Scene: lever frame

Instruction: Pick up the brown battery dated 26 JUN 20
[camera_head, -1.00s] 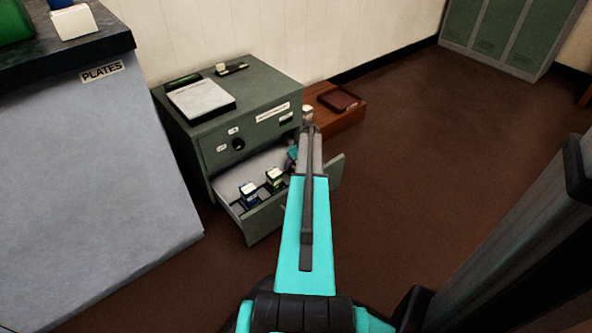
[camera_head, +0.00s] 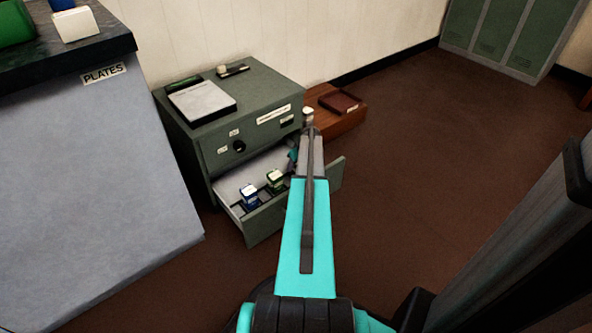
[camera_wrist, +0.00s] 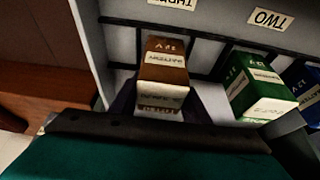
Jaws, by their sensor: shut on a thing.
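The brown battery (camera_wrist: 165,65) shows in the wrist view with cream labels on its top and side; their print is upside down and too blurred for me to read the date. My gripper (camera_wrist: 162,108) has its dark fingers on both sides of it and is shut on it. The battery is by the drawer's label THREE (camera_wrist: 172,2). I cannot tell whether it is clear of the drawer floor. In the head view my arm hides the battery, and only part of my gripper (camera_head: 292,156) shows at the open drawer (camera_head: 262,222).
A green battery (camera_wrist: 258,85) by label TWO (camera_wrist: 270,19) and a blue battery (camera_head: 250,194) stand in the same drawer. The grey-green cabinet (camera_head: 262,102) carries a pad (camera_head: 203,98). A wooden box (camera_head: 338,122) stands behind.

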